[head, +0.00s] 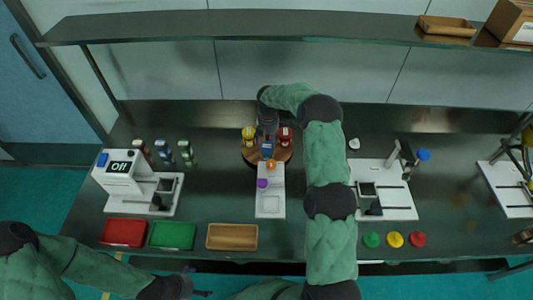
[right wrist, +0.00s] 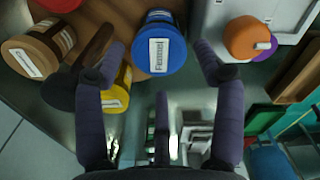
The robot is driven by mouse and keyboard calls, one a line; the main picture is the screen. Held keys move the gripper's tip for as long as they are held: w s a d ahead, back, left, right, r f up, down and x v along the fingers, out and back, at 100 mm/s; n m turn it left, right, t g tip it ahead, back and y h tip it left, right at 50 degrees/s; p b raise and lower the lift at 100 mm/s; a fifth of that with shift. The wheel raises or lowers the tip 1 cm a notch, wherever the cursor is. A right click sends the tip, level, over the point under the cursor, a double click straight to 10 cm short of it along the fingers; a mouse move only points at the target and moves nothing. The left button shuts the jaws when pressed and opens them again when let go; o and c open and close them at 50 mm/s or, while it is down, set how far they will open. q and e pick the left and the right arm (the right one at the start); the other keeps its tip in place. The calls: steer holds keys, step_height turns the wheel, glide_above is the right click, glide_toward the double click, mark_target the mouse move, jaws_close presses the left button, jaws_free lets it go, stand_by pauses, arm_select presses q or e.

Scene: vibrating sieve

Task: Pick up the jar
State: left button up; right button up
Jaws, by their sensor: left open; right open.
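Several lidded jars stand on a round wooden stand (head: 284,154). The blue jar (head: 266,150) is at its front, with a white label on its lid in the right wrist view (right wrist: 160,45). A yellow jar (head: 248,136) and a red jar (head: 285,137) stand behind it. A brown jar (right wrist: 36,52) shows in the right wrist view. My right gripper (head: 267,131) is open over the stand; its fingertips in the right wrist view (right wrist: 159,55) lie on either side of the blue jar, contact unclear. My left gripper (head: 203,293) is open and empty, below the table's front edge.
A white device (head: 270,203) with orange and purple knobs stands just in front of the stand. A machine reading "Off" (head: 123,170) is at left. Red (head: 123,232), green (head: 173,235) and wooden trays (head: 232,237) line the front. A shelf (head: 250,27) spans the back.

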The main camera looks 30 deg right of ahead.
mark_target(267, 153)
step_height(267, 153, down, 9)
steer(key=shift+w+f+b, duration=0.1)
steer(key=shift+w+b, duration=0.05)
steer(key=shift+b, duration=0.3)
steer(key=c, duration=1)
